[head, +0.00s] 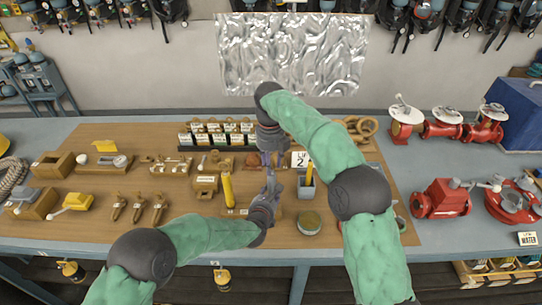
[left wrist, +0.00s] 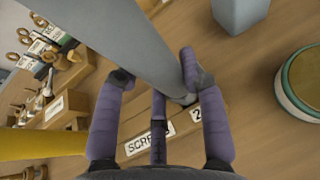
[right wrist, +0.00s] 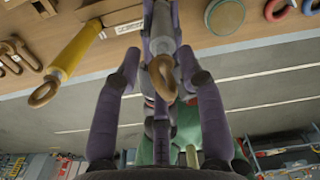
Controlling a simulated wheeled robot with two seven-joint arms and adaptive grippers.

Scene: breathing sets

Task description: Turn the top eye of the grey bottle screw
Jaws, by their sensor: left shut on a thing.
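The grey bottle screw (left wrist: 118,40) runs between the fingers of my left gripper (left wrist: 157,72), which is shut on its body. Its foot is at a wooden board (left wrist: 185,122) with a partly hidden "SCRE…" label and a "2". In the right wrist view its brown top eye (right wrist: 162,80) stands between the spread fingers of my right gripper (right wrist: 158,62), with gaps visible on both sides. In the head view my right gripper (head: 268,157) points down just above my left gripper (head: 269,188); they hide most of the screw.
A yellow bottle screw (head: 227,190) stands just left of the grippers. A grey cup with a yellow tool (head: 308,180) and a round green-rimmed tin (head: 309,223) stand close on the right. Labelled boxes and shackles fill the board's left; red valves (head: 440,200) stand far right.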

